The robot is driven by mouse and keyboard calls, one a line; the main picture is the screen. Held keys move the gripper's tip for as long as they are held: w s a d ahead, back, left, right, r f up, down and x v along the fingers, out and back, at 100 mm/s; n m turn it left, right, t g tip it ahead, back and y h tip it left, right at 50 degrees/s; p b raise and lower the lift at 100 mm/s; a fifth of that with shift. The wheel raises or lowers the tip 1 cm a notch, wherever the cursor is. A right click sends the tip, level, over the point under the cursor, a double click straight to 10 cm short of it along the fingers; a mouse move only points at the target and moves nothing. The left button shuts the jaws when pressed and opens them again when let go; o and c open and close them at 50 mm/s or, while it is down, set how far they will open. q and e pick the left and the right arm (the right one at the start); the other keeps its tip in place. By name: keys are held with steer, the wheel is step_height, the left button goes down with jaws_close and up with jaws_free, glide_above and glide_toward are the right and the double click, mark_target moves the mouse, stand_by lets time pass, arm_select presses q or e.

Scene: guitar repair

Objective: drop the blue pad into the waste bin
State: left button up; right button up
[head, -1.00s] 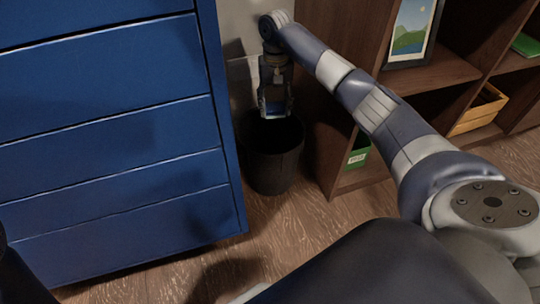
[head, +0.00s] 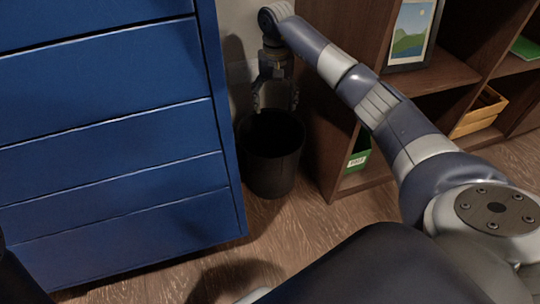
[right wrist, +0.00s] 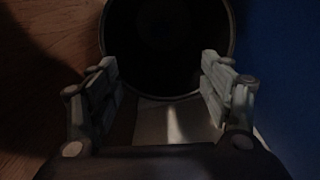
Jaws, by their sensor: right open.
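The waste bin (head: 272,170) is a dark round bin on the wooden floor, between the blue drawer cabinet and the brown shelf. My right gripper (head: 276,105) points down over the bin's back rim, its fingers spread wide with nothing between them. In the right wrist view, the bin's dark round mouth (right wrist: 168,40) lies beyond the two open fingers (right wrist: 159,62). The blue pad is not visible; the inside of the bin is too dark to make anything out. My left gripper is not in view.
The blue drawer cabinet (head: 110,130) stands close on the bin's left. The brown shelf (head: 318,125) stands close on its right, holding a framed picture (head: 411,33), a green box (head: 358,158) and a yellow crate (head: 478,112). Floor (head: 290,225) in front of the bin is clear.

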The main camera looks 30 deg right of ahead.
step_height(320, 180, up, 9)
steer(key=shift+r, duration=0.2)
stand_by(0.5)
